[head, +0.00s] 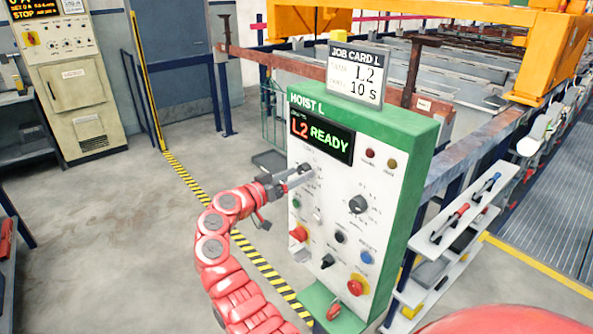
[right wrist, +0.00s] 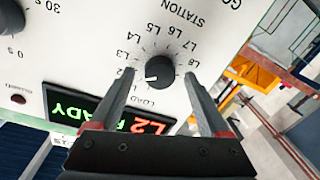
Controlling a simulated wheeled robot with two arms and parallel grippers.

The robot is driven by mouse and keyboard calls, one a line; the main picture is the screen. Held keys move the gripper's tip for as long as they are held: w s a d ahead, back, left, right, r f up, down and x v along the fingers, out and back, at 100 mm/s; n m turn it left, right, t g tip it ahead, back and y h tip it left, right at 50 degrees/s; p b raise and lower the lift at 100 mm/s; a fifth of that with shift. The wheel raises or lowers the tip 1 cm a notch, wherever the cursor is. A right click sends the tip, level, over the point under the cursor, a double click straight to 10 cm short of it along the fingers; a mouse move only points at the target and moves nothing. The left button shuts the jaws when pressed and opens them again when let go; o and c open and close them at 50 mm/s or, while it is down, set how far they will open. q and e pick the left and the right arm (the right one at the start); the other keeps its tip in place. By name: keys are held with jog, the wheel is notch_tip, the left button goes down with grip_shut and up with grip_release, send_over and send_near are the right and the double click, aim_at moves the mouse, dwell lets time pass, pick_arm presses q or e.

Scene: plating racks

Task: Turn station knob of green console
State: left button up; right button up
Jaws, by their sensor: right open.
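The green console (head: 412,165) with a white front panel stands at centre in the head view. Its display (head: 320,138) reads "L2 READY". My right gripper (head: 306,171) is at the upper left of the panel and hides the station knob there. In the right wrist view the panel appears upside down. The black round station knob (right wrist: 161,69) lies between the tips of my open right gripper (right wrist: 158,74), one finger on each side. Its white mark points toward L2. I cannot tell whether the fingers touch the knob. My left gripper is not in view.
Below and beside lie another dark knob (head: 358,204), red buttons and a blue button (head: 366,257). A job card (head: 355,76) on top reads "1.2" and "10 S". A shelf with tools (head: 465,210) stands right. The floor left is mostly clear.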

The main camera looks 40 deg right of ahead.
jog(key=shift+d, duration=0.15)
grip_shut()
dwell(0.4)
jog(key=n, duration=0.5)
jog(key=shift+r+n, duration=0.15)
jog(key=shift+n, duration=0.15)
jog(key=n+p, duration=0.1)
jog(key=n, duration=0.2)
jog(key=shift+y+p, duration=0.3)
jog(key=shift+n+p, duration=0.55)
jog(key=shift+n, duration=0.85)
jog(key=shift+g, duration=0.4)
